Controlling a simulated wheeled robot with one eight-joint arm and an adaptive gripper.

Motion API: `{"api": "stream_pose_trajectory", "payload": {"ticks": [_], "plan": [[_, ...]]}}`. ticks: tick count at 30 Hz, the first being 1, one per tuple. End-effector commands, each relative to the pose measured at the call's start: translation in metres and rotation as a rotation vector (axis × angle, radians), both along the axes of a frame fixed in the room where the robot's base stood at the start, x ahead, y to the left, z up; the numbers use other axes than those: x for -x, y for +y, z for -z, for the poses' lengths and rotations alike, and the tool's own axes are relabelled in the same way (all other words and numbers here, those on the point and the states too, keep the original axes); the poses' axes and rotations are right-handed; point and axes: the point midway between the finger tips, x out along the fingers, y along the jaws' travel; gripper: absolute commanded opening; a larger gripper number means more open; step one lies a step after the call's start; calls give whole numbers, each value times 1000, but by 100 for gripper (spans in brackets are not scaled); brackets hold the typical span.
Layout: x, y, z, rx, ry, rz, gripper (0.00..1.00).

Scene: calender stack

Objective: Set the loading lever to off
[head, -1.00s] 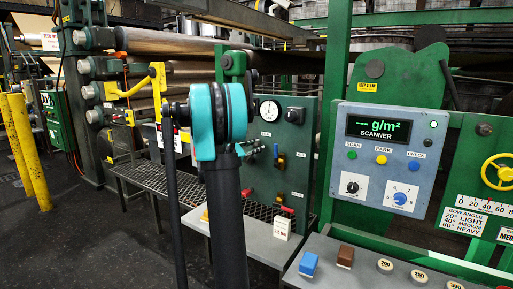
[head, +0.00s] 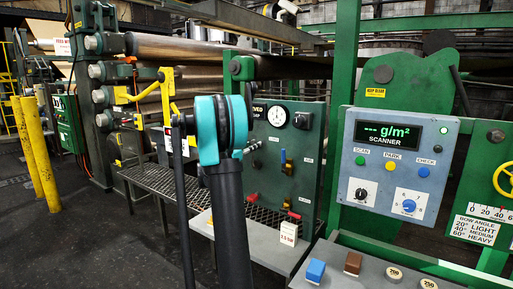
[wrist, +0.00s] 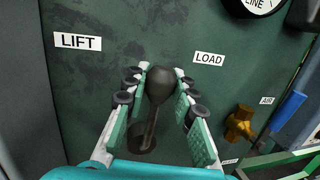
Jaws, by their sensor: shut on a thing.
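The loading lever (wrist: 152,112) is a dark rod with a rounded knob, coming out of a dark round pivot on a green panel (wrist: 110,100). The LOAD label (wrist: 208,59) is up and right of the knob, and the LIFT label (wrist: 78,41) is up and left. My gripper (wrist: 162,82) is shut on the lever, with a green finger on each side of the knob. The rod slants up and slightly right in the wrist view. No OFF label is readable. In the head view my arm hides much of this part of the panel (head: 300,150).
An orange-brown valve with a blue handle (wrist: 288,112) is right of the lever. A round gauge (head: 277,115) is higher on the panel. The grey scanner box (head: 395,160) stands to the right. A ledge with blocks and weights (head: 380,278) is in front.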

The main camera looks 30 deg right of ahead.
Motion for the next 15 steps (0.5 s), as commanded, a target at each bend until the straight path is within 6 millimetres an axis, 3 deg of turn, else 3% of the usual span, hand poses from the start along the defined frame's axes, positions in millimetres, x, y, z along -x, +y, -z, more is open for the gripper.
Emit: {"api": "stream_pose_trajectory", "payload": {"ticks": [15], "plan": [[-5,3,0,17,42,-3,0]]}}
